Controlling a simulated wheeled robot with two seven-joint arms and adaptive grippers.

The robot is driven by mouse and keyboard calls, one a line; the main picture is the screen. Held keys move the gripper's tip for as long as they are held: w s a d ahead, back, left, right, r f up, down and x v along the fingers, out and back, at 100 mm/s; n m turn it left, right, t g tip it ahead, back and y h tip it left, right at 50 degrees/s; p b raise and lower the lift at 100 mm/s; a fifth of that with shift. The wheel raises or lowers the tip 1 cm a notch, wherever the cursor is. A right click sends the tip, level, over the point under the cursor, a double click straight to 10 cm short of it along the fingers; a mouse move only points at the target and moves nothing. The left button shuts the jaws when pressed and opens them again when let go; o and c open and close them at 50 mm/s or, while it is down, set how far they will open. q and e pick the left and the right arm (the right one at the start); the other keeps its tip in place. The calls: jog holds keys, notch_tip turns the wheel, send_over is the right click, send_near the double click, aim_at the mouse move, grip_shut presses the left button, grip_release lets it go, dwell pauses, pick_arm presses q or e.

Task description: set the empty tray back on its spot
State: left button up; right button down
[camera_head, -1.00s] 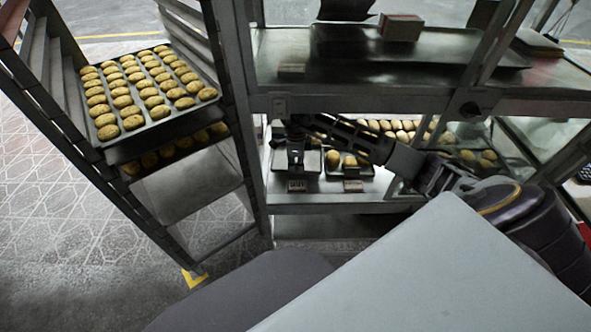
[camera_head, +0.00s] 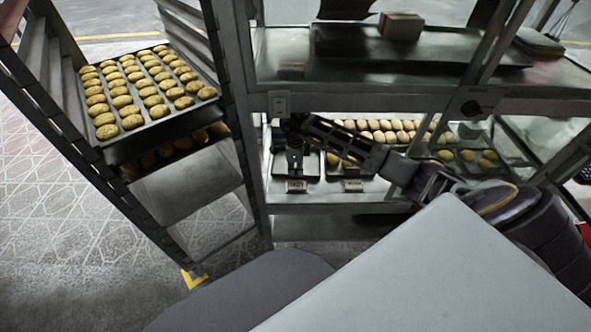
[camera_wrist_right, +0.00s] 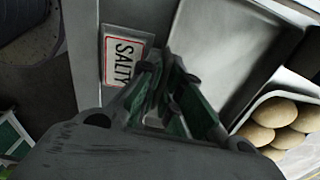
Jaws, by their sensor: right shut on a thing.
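The empty tray (camera_wrist_right: 215,50) is a plain grey metal tray that fills the upper middle of the right wrist view. My right gripper (camera_wrist_right: 172,85) is shut on the near edge of the tray. In the head view my right gripper (camera_head: 295,165) reaches down into the lower shelf of the display case, and part of the tray (camera_head: 312,167) shows beside it. A card reading SALTY (camera_wrist_right: 122,57) stands next to the fingers. Whether the tray rests fully on the shelf cannot be told. My left gripper is not in view.
A neighbouring tray of rolls (camera_wrist_right: 275,122) lies close to the right of the empty tray. A second label card (camera_head: 353,185) stands before it. More rolls (camera_head: 395,131) lie behind. A tall rack with a full bread tray (camera_head: 150,92) stands at left. The case's upper shelf (camera_head: 350,101) is overhead.

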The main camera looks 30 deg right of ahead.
jog(key=c, duration=1.7)
grip_release()
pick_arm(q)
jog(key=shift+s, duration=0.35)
pick_arm(e)
jog(key=shift+o, duration=0.4)
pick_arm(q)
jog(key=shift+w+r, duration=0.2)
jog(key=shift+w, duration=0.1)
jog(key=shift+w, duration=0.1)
pick_arm(e)
jog(key=shift+r, duration=0.15)
notch_tip(320, 180, up, 6)
jog(key=shift+r+p, duration=0.1)
jog(key=shift+p, duration=0.35)
jog(key=shift+r, duration=0.5)
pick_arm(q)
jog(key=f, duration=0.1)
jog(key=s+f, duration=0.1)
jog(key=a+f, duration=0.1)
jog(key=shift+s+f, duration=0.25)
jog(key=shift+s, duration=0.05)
